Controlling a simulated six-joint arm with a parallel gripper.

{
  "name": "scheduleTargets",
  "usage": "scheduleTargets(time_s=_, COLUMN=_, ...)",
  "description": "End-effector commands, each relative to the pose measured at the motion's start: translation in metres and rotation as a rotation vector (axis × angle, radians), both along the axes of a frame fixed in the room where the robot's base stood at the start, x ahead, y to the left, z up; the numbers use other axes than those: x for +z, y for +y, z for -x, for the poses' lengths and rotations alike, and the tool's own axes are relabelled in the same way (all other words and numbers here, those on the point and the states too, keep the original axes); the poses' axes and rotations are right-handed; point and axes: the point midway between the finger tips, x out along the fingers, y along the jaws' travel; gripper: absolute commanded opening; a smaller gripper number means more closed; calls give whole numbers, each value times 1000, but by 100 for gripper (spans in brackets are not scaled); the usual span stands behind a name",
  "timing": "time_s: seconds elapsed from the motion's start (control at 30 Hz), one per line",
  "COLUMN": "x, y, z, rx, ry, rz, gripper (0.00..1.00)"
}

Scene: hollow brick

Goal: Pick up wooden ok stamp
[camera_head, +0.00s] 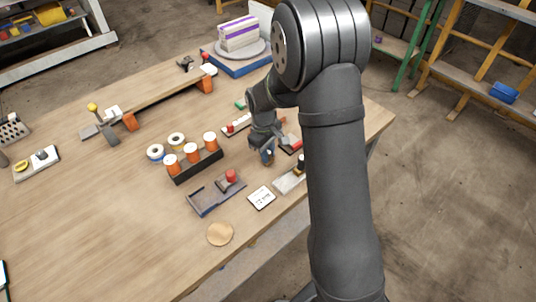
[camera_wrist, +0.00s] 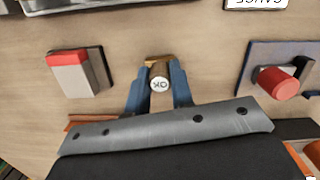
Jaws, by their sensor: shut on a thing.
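In the head view my gripper (camera_head: 267,155) is near the right edge of the table, right of the rack of orange-capped jars. The stamp is too small there to make out clearly, and whether it touches the table cannot be told.
A red-topped grey block (camera_wrist: 76,73) lies left of my gripper, and a blue tray with a red knob (camera_wrist: 278,83) lies right. The orange-capped rack (camera_head: 196,166), a white card (camera_head: 262,197) and a round wooden disc (camera_head: 220,234) are on the table.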

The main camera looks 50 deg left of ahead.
Motion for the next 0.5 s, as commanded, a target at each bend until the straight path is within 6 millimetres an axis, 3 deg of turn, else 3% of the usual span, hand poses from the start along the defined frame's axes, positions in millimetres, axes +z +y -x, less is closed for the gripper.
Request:
scheduleTargets(time_s=0.27, x=42, y=0, z=-1, rx=-1, ry=-2, rz=-6, gripper=0)
scheduleTargets(time_s=0.5, x=72, y=-50, z=-31, rx=-6, ry=-2, rz=-3, gripper=0)
